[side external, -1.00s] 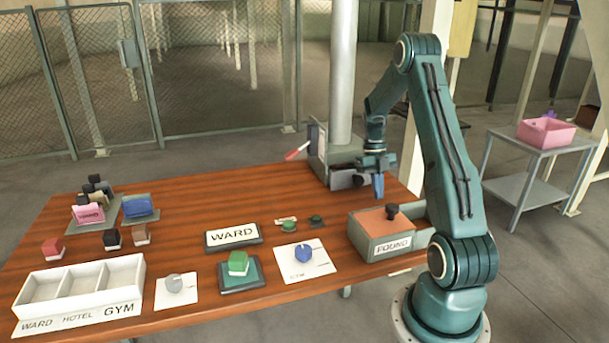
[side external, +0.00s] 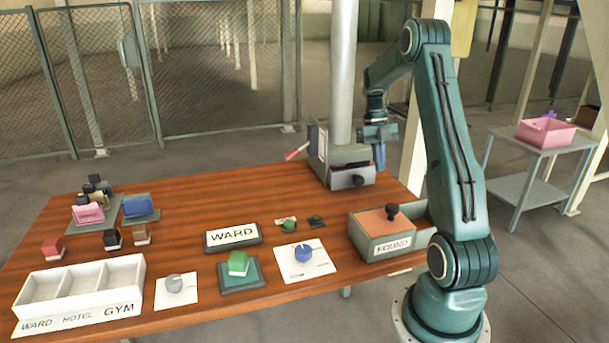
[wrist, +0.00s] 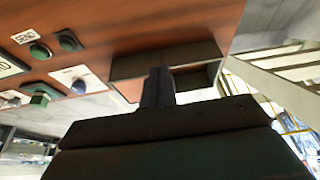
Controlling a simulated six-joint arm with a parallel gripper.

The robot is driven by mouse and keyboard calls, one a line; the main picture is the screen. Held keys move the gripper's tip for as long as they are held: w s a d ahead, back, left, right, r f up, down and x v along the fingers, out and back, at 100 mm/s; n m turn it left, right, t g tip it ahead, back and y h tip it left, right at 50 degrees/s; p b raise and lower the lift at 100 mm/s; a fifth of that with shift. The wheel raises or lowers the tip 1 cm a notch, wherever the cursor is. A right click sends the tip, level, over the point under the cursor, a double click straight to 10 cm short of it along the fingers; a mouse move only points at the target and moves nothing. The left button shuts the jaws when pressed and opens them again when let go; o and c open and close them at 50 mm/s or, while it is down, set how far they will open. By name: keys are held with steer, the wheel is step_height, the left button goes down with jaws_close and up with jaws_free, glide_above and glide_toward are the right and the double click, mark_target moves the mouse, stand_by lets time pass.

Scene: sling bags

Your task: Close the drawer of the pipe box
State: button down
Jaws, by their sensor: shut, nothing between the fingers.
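The pipe box (side external: 321,152) is a grey box at the foot of the pale upright pipe, at the back right of the table in the side view. Its drawer (side external: 341,181) is low on the side facing the camera and has a dark round knob (side external: 359,181). A dark gap shows above the drawer front; I cannot tell how far the drawer stands out. My gripper (side external: 379,160) is shut and empty, pointing down just right of the drawer and a little above it. Its dark finger (wrist: 158,88) shows in the wrist view, where I cannot make out the pipe box.
A red-handled lever (side external: 297,151) sticks out left of the pipe box. The FOUND box (side external: 378,248), with an orange top and dark knob, stands in front of it. The WARD sign (side external: 232,235) and several small pieces lie left of that. The table's back middle is clear.

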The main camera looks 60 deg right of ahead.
steer(key=w+a+r+n+t+h, duration=0.1)
steer(key=w+a+r+n, duration=0.1)
steer(key=a+r+n, duration=0.4)
steer(key=w+a+r+n+t+h, duration=0.1)
steer(key=a+r+n, duration=0.4)
steer(key=a+n, duration=0.6)
steer(key=shift+w+r+n+h, duration=0.35)
steer(key=shift+w+n+h, duration=0.25)
steer(key=shift+w, duration=0.4)
steer(key=c, duration=2.2)
jaws_free()
steer(key=shift+s+a+r+n+t, duration=0.1)
steer(key=shift+a+r+n+t, duration=0.1)
steer(key=shift+a+n, duration=0.2)
steer(key=shift+a+r+n+t, duration=0.1)
steer(key=shift+a+n+t, duration=0.1)
steer(key=shift+a+n, duration=0.15)
